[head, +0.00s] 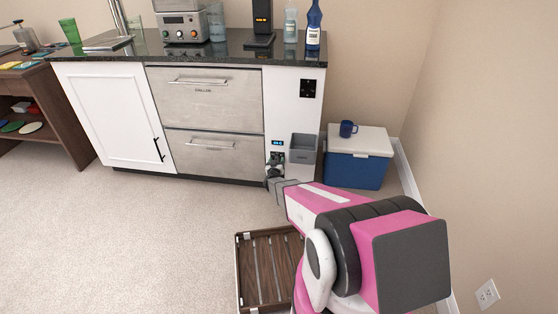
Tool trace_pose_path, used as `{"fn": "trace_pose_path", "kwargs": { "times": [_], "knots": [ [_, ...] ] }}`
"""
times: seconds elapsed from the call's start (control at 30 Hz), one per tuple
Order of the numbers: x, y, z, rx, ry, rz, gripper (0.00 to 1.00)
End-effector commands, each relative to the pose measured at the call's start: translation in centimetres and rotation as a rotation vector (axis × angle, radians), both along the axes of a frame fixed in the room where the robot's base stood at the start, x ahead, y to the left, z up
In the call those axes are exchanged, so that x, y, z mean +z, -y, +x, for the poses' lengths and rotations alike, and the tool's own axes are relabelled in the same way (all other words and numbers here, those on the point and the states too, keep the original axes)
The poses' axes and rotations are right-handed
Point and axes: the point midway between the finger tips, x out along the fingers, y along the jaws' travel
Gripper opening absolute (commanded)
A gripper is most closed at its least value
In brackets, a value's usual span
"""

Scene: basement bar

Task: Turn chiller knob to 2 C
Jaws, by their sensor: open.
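The chiller has two stacked grey drawer fronts (205,100) set into the bar counter. A small control panel with a lit blue display (278,143) is on the white panel to its right, near the lower front. My gripper (275,162) is at this panel, just below the display, open. My gripper covers the area where a knob would show, so I cannot make out the knob or its setting. The display reading is too small to read. I cannot tell whether the fingers touch anything.
A blue cooler (357,165) with a white lid and a blue mug (348,128) stands farther right. A slatted wooden crate (243,280) lies on the carpet. Carpet at left is clear.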

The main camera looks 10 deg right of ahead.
Motion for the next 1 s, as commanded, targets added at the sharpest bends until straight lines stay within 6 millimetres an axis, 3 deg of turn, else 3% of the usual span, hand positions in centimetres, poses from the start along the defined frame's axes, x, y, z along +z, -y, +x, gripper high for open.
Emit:
{"fn": "trace_pose_path", "kwargs": {
  "times": [0.2,0.27,0.37,0.73,1.0],
  "knots": [
    [0.01,-0.01,0.00,0.000,0.000,0.000,0.61],
    [0.01,-0.01,0.00,0.000,0.000,0.000,0.45],
    [0.00,0.00,0.00,0.000,0.000,0.000,0.12],
    [-0.01,0.00,0.00,0.000,0.011,0.033,0.12],
    [-0.02,0.00,0.00,0.001,0.059,0.183,0.12]
  ]
}}
